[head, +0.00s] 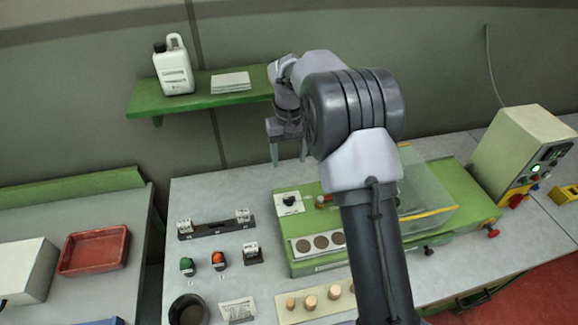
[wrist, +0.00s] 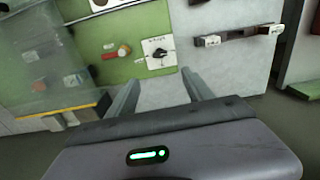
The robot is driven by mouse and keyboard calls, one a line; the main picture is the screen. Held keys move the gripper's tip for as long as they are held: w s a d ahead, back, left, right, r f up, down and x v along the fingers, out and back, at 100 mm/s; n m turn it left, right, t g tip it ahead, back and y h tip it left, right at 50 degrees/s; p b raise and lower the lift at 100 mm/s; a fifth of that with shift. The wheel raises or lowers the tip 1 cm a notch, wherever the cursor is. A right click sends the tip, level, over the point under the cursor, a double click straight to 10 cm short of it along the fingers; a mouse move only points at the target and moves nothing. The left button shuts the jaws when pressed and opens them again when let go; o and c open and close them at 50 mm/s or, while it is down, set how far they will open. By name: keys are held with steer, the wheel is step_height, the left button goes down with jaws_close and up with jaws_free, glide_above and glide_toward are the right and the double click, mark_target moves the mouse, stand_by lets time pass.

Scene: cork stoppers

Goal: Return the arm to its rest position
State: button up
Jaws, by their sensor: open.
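My gripper (head: 288,150) hangs at the end of my bent arm, above the back of the grey bench and just below the front of the green shelf in the head view. Its two fingers are apart with nothing between them. In the wrist view the open fingers (wrist: 163,92) point toward the bench, near the white plate with a black knob (wrist: 159,53). Several cork stoppers (head: 310,302) stand on a pale strip at the front of the bench. My forearm hides part of that strip and of the green machine bed.
A green shelf (head: 205,100) holds a white jug (head: 173,67) and papers. A green bed (head: 457,186) carries a clear cover (head: 428,190) at right. A control box (head: 522,150) stands beyond. A black rack (head: 215,229) and small knobs lie left of the bed. A red tray (head: 94,251) sits far left.

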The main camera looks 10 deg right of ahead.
stand_by(0.4)
steer(key=s+a+r+m+t+y+b, duration=0.1)
steer(key=s+r+b, duration=0.2)
steer(key=s+b, duration=0.3)
steer(key=s+a+r+m+t+b, duration=0.1)
steer(key=s+r+t+b, duration=0.2)
steer(key=s, duration=0.4)
steer(key=s+a+f+m+t+b, duration=0.1)
steer(key=s+f+b, duration=0.2)
steer(key=s, duration=0.7)
steer(key=s+a+f+m+y+b, duration=0.1)
steer(key=s+f+b, duration=0.3)
steer(key=s, duration=0.6)
steer(key=shift+s+m+t, duration=0.3)
steer(key=shift+s+t, duration=0.05)
steer(key=shift+t, duration=0.05)
